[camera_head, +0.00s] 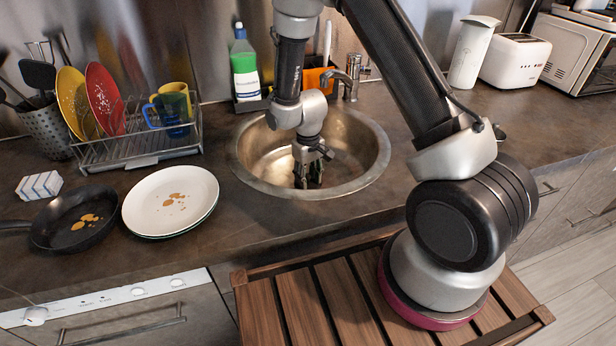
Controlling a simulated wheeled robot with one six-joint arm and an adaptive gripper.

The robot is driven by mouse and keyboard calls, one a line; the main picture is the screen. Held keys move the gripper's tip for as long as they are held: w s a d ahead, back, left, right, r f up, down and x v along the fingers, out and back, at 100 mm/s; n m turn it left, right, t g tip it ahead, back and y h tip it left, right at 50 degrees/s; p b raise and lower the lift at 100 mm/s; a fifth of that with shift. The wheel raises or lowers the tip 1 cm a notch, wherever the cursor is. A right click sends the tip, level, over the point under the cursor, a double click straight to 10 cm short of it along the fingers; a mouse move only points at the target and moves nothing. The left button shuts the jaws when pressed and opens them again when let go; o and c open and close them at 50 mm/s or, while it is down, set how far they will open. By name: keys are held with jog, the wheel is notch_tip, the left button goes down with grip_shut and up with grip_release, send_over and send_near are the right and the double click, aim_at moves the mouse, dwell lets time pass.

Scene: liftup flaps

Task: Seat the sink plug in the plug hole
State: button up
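The round metal sink (345,135) is set into the dark counter. My gripper (308,184) points down inside the basin, near its middle. Its dark fingers are small and close together here, and I cannot tell whether they are open or shut or hold anything. The sink plug and the plug hole cannot be made out; the gripper and my arm cover part of the basin floor.
A faucet (349,80) stands behind the basin, with a green soap bottle (243,65) and an orange holder (318,79) beside it. Left are a dish rack (140,145), stained white plates (170,218), a pan (72,228) and a sponge (39,186). The counter at right is mostly clear.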

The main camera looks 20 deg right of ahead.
aim_at(308, 176)
notch_tip(308, 176, up, 12)
dwell(0.4)
